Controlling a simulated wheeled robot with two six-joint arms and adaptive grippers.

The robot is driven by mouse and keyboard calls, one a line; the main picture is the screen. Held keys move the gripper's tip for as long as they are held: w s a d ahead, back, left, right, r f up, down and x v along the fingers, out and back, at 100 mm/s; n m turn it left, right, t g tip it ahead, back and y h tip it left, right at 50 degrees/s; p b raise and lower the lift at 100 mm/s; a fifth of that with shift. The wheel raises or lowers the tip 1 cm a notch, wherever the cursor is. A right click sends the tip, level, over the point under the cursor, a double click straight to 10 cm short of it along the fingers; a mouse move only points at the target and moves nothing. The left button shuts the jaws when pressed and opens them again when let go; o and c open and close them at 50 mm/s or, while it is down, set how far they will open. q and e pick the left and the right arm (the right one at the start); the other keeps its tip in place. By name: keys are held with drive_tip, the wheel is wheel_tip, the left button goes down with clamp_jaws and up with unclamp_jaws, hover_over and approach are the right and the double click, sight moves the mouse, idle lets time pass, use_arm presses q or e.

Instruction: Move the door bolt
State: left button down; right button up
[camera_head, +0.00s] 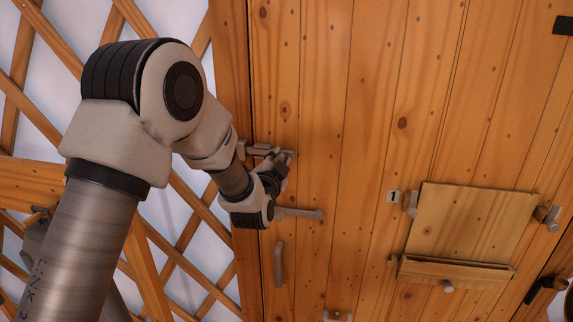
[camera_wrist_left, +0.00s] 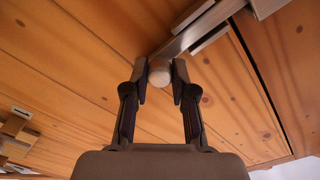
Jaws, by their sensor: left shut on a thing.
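The door bolt (camera_head: 262,150) is a grey metal slide near the left edge of the wooden door (camera_head: 370,110). In the left wrist view the bolt's bar (camera_wrist_left: 190,38) runs up to the right, toward the door's edge, and its round knob (camera_wrist_left: 159,76) sits between my fingertips. My left gripper (camera_head: 284,163) is at the bolt, and in the left wrist view its two fingers (camera_wrist_left: 160,82) are closed around the knob. In the head view the gripper and wrist hide part of the bolt. My right gripper is not in view.
A grey lever handle (camera_head: 303,214) sticks out just below my left gripper, with a vertical pull (camera_head: 278,264) under it. A hinged wooden panel (camera_head: 470,232) with metal fittings is at the right. A lattice wall (camera_head: 190,222) stands left of the door.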

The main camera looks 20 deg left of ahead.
use_arm(q)
drive_tip(key=c, duration=1.4)
unclamp_jaws()
drive_tip(key=shift+d, duration=0.1)
drive_tip(key=o, duration=0.5)
drive_tip(key=shift+c, duration=0.2)
drive_tip(key=shift+s+a, duration=0.1)
drive_tip(key=shift+a, duration=0.4)
drive_tip(key=shift+s+d, duration=0.1)
drive_tip(key=shift+d, duration=0.1)
drive_tip(key=s+d, duration=0.2)
drive_tip(key=s, duration=0.9)
drive_tip(key=shift+s, duration=0.25)
drive_tip(key=shift+a, duration=0.1)
